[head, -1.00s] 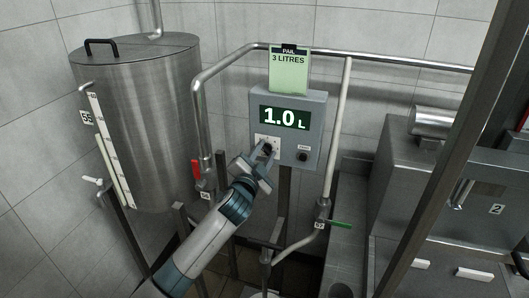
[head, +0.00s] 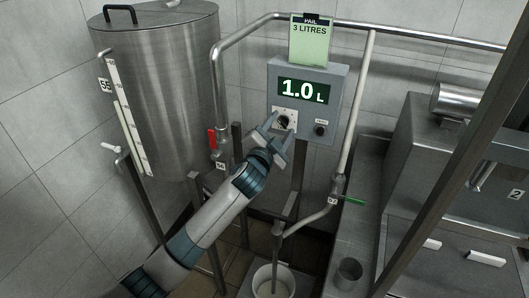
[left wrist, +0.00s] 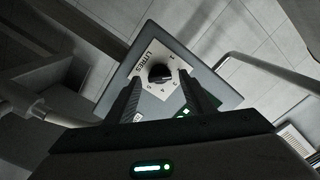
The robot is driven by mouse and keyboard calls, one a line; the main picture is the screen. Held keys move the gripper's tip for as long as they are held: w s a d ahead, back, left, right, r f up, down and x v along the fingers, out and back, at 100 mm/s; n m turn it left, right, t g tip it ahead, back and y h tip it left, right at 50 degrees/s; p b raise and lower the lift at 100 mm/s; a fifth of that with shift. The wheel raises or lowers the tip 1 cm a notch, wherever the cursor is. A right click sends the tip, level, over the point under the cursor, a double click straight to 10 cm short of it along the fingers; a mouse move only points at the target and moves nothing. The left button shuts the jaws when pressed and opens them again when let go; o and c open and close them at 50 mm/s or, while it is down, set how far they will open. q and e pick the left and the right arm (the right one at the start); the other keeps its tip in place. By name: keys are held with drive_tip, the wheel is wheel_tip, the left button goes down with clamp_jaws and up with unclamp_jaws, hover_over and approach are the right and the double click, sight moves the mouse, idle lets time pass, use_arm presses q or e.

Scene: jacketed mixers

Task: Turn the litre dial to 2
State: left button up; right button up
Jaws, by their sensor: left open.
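The litre dial (head: 284,121) is a dark knob on a pale plate on the grey control box (head: 341,82). The box display (head: 304,92) reads 1.0 L. My left gripper (head: 279,127) is open in front of the dial. In the left wrist view the black dial (left wrist: 160,73) shows just beyond and between the fingertips of the left gripper (left wrist: 159,83), on a plate lettered LITRES with numbers around it. I cannot tell whether the fingers touch the knob. My right gripper is not in view.
A second small black knob (head: 320,129) is right of the dial. A green card (head: 310,42) reading PAIL 3 LITRES is above the box. Pipes with a red-handled valve (head: 212,139) and a green-handled valve (head: 350,201) flank it. A white pail (head: 272,284) stands below.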

use_arm(q)
drive_tip(key=b+v, duration=0.4)
drive_tip(key=v, duration=1.2)
drive_tip(key=shift+s, duration=0.25)
